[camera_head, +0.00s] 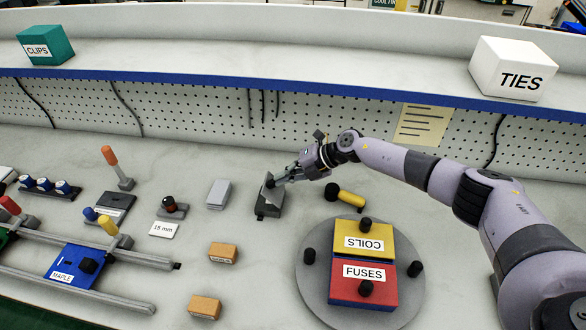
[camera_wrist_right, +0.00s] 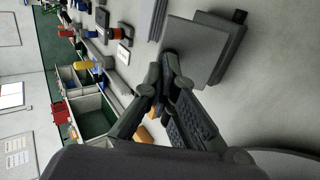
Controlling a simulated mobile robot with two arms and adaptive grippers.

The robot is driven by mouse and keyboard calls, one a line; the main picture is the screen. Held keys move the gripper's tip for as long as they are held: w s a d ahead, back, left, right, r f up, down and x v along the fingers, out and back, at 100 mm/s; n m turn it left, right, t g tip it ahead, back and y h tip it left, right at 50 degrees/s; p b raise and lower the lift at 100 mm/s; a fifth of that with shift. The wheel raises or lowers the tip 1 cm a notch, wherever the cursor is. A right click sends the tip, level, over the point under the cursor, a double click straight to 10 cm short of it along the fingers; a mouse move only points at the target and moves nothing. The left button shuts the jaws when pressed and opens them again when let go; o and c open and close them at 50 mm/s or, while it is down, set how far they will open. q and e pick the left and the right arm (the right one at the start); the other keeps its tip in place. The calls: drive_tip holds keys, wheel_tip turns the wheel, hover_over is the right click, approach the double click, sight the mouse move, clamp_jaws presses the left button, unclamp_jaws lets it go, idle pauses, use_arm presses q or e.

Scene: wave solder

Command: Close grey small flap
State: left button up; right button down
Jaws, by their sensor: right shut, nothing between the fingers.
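The grey small flap (camera_head: 271,191) stands on a dark base near the middle of the table, left of the yellow-handled tool. In the right wrist view the flap (camera_wrist_right: 203,48) is a flat grey plate beside a darker grey block (camera_wrist_right: 222,30); it looks tilted relative to that block. My right gripper (camera_head: 277,181) is shut and empty, with its fingertips at the flap's upper edge. In the right wrist view the fingertips (camera_wrist_right: 169,66) are at the plate's near corner; whether they touch it I cannot tell. My left gripper is not in view.
A round grey turntable (camera_head: 320,306) with a yellow COILS lid (camera_head: 375,237) and a red FUSES lid (camera_head: 345,286) stands front right. A black-and-yellow tool (camera_head: 350,198) lies right of the flap. A grey block (camera_head: 218,194) and an orange block (camera_head: 223,252) are to the left.

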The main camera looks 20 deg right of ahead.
sight(267, 182)
drive_tip(key=shift+w+a+f, duration=0.2)
drive_tip(key=shift+w+a, duration=0.15)
drive_tip(key=shift+a, duration=0.2)
drive_tip(key=shift+w+a+f, duration=0.15)
drive_tip(key=shift+w+a, duration=0.2)
drive_tip(key=shift+a, duration=0.2)
drive_tip(key=shift+w+a+f, duration=0.1)
drive_tip(key=shift+a, duration=0.2)
drive_tip(key=shift+w+a+f+b, duration=0.15)
drive_tip(key=shift+a+b, duration=0.1)
drive_tip(key=shift+a, duration=0.15)
drive_tip(key=shift+w+a+f+b, duration=0.1)
drive_tip(key=shift+w+a+b, duration=0.1)
drive_tip(key=shift+a, duration=0.15)
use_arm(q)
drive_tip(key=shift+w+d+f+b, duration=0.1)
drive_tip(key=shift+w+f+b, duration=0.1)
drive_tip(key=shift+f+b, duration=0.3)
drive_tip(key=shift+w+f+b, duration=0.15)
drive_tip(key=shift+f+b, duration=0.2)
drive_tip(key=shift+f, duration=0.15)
use_arm(e)
drive_tip(key=shift+x, duration=1.55)
drive_tip(key=shift+a, duration=0.1)
drive_tip(key=shift+r, duration=0.1)
